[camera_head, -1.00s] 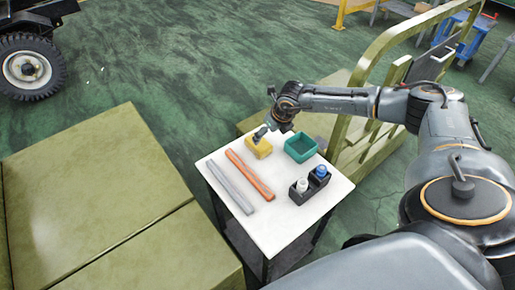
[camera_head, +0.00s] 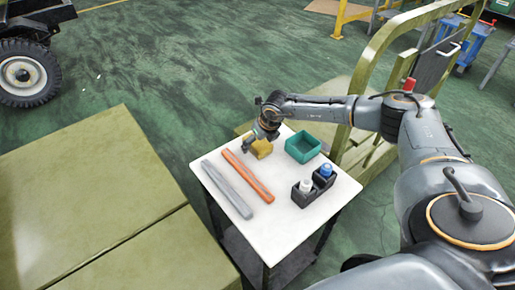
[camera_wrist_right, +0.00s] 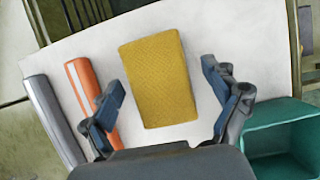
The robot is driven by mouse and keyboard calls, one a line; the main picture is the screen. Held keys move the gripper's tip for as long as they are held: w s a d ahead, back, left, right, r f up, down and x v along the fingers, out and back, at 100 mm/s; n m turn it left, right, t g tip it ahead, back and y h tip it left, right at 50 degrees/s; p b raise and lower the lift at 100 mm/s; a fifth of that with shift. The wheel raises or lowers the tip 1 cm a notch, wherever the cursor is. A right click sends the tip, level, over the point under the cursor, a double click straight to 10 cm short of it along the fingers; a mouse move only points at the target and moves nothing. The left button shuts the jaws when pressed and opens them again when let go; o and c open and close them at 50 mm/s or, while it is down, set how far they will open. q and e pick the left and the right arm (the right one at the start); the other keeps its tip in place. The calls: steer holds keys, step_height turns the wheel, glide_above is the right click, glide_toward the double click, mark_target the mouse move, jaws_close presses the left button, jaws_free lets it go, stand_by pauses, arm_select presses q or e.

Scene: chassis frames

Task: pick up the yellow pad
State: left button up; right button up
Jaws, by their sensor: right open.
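The yellow pad (camera_head: 262,148) lies on the far part of the small white table, partly covered by my right gripper in the head view. In the right wrist view the yellow pad (camera_wrist_right: 158,79) is a textured rectangle, fully visible and slightly tilted. My right gripper (camera_head: 258,143) hangs over the pad's left side in the head view. In the right wrist view its open fingers (camera_wrist_right: 168,108) stand on either side of the pad's near end, apart from it and empty. The height of the fingers above the table is hard to tell. My left gripper is not in view.
The white table (camera_head: 290,222) also bears a grey bar (camera_head: 228,189), an orange bar (camera_head: 248,176), a teal bin (camera_head: 303,148) and a black holder (camera_head: 304,195) with white and blue-topped bottles. An olive railing (camera_head: 372,60) stands behind, and a large olive box (camera_head: 90,195) is left.

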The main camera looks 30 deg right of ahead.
steer(key=shift+f, duration=0.2)
stand_by(0.5)
steer(key=c, duration=1.2)
